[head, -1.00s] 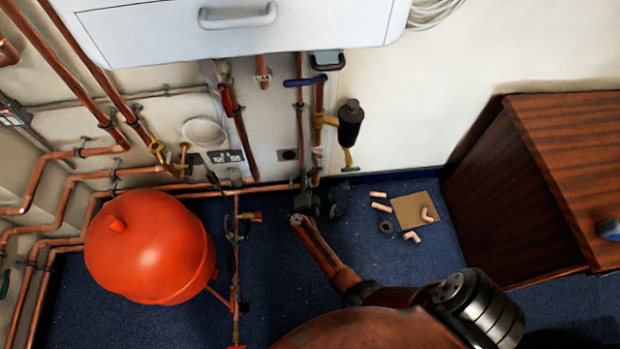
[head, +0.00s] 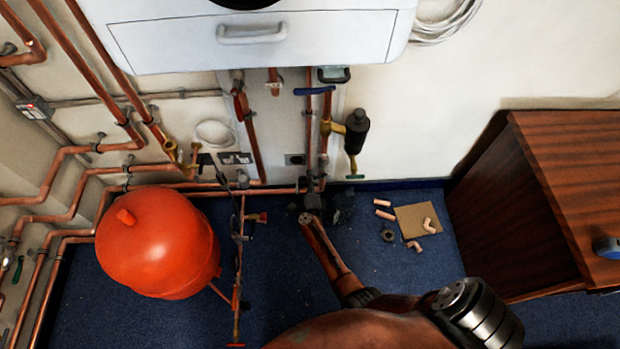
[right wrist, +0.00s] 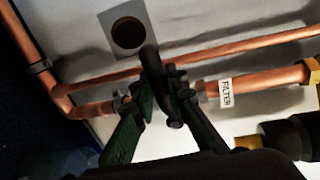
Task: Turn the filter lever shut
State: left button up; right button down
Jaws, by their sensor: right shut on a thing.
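In the right wrist view, the dark filter lever (right wrist: 154,70) crosses in front of the copper pipe that carries a white FILTER label (right wrist: 225,92). My right gripper (right wrist: 160,98) is shut on the lever, with a dark green finger on either side of it. The fingers hide the valve body. In the head view, my right gripper (head: 312,201) is at the foot of the two upright pipes, low on the wall; the lever is too small to tell there. My left gripper is not in view.
A blue-handled valve (head: 315,91) and a black filter body (head: 356,130) sit higher on the pipes. A red tank (head: 158,243) stands left. Loose copper fittings lie by a cardboard piece (head: 408,222) on the blue floor. A wooden cabinet (head: 510,215) stands right.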

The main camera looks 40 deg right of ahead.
jog(key=shift+r, duration=0.1)
jog(key=c, duration=1.9)
grip_release()
